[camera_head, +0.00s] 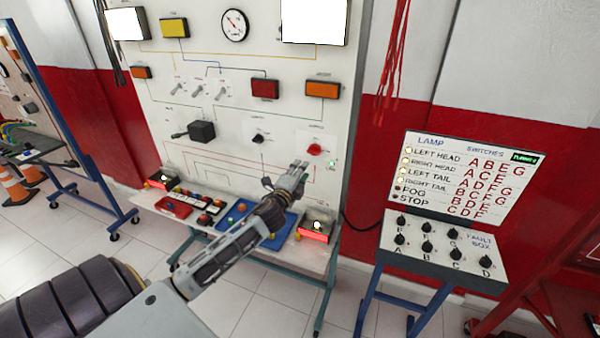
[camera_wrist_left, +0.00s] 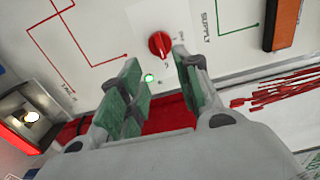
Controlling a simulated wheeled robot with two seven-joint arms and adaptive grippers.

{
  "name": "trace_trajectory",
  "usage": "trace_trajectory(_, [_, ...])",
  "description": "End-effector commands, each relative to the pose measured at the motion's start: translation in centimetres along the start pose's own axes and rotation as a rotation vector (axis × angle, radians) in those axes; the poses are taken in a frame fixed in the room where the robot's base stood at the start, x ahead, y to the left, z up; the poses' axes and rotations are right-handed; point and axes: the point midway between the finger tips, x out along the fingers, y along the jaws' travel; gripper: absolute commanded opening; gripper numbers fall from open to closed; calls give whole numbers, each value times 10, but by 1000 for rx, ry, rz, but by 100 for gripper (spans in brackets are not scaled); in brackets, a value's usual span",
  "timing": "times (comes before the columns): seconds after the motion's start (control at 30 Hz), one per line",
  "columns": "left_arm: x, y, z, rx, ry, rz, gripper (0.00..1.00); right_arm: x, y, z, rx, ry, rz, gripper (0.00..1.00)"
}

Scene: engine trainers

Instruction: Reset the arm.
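My left arm reaches from the lower left toward the white trainer board. My left gripper (camera_head: 298,168) is in front of the board's lower right part, just left of and below a red rotary knob (camera_head: 315,149). In the left wrist view, the gripper (camera_wrist_left: 155,68) is open, with green-padded fingers apart and nothing between them. The red knob (camera_wrist_left: 159,44) lies just beyond the fingertips, near the word SUPPLY, and the fingers do not appear to touch it. A small lit green lamp (camera_wrist_left: 149,78) shows between the fingers. My right gripper is not in view.
A shelf with a blue tray (camera_head: 276,240), a red tray (camera_head: 173,207) and lamp boxes (camera_head: 316,226) lies under the board. A fault box (camera_head: 440,246) with black knobs stands at right. Red cables (camera_head: 393,60) hang beside the board. Orange cones (camera_head: 15,188) stand at far left.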

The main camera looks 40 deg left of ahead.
Motion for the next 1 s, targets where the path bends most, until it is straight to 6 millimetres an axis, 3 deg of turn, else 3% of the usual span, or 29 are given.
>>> trace_trajectory(0.37, [0, 0, 0, -1, 0, 1, 33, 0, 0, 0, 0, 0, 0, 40])
trace_trajectory(0.57, [-8, 11, -4, -51, -17, 35, 33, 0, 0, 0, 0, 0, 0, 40])
trace_trajectory(0.77, [-36, 45, -14, -211, -80, 150, 33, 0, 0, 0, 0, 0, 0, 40])
trace_trajectory(1.0, [-94, 102, -36, -473, -204, 370, 33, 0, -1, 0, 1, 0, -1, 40])
